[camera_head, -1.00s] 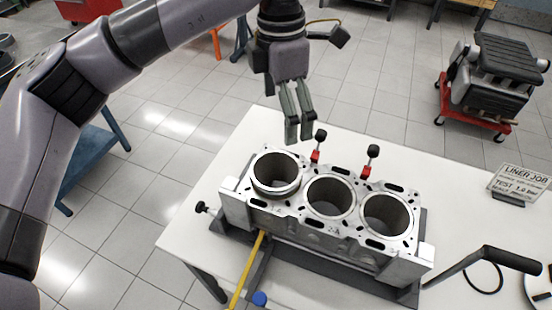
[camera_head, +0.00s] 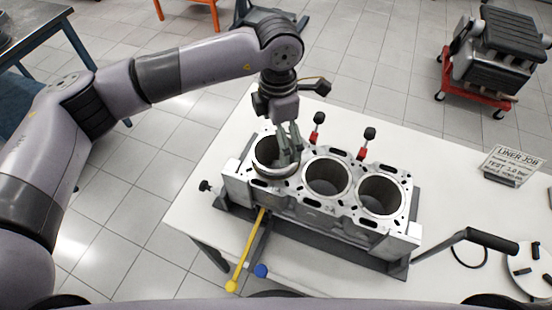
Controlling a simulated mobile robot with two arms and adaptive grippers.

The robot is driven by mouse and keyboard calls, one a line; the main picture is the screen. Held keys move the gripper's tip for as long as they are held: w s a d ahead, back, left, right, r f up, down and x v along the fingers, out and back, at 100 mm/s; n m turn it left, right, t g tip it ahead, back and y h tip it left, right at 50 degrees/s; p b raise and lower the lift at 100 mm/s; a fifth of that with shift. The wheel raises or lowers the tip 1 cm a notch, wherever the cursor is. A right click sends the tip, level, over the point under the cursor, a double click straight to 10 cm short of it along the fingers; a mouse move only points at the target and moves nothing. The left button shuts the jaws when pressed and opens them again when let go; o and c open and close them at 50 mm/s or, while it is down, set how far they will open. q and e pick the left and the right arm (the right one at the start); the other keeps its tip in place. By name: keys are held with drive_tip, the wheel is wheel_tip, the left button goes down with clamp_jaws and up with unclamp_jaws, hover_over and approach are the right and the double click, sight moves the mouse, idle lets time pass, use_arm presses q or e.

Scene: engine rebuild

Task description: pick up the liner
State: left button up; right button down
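The engine block (camera_head: 320,208) sits on the white table with three bores in a row. A liner (camera_head: 266,163) is in the leftmost bore, its rim standing a little above the block's top face. The other two bores (camera_head: 328,176) and (camera_head: 381,194) look open and dark inside. My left gripper (camera_head: 289,160) points down at the right side of the leftmost bore, with its fingers over the liner's rim. The fingers overlap the rim in the view, and I cannot tell whether they grip its wall. My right gripper is not in view.
Two red-and-black clamps (camera_head: 317,128) and (camera_head: 366,142) stand behind the block, close to the gripper. A yellow bar (camera_head: 247,250) sticks out in front. A black-handled lever (camera_head: 470,240) and a sign (camera_head: 513,165) are at the right.

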use_arm(q)
drive_tip(key=f, duration=0.1)
drive_tip(key=f+p, duration=0.1)
drive_tip(key=f, duration=0.1)
drive_tip(key=f+p, duration=0.1)
drive_tip(key=shift+s+a+f, duration=0.25)
drive_tip(key=shift+a+f, duration=0.05)
drive_tip(key=shift+a, duration=0.1)
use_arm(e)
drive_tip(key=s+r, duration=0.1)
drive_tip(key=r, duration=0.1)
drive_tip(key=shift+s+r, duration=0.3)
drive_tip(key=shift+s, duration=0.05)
use_arm(q)
drive_tip(key=shift+c, duration=0.5)
drive_tip(key=c, duration=1.5)
drive_tip(key=shift+c, duration=0.2)
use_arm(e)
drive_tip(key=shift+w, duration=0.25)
use_arm(q)
drive_tip(key=shift+w+r, duration=0.1)
drive_tip(key=shift+r, duration=0.05)
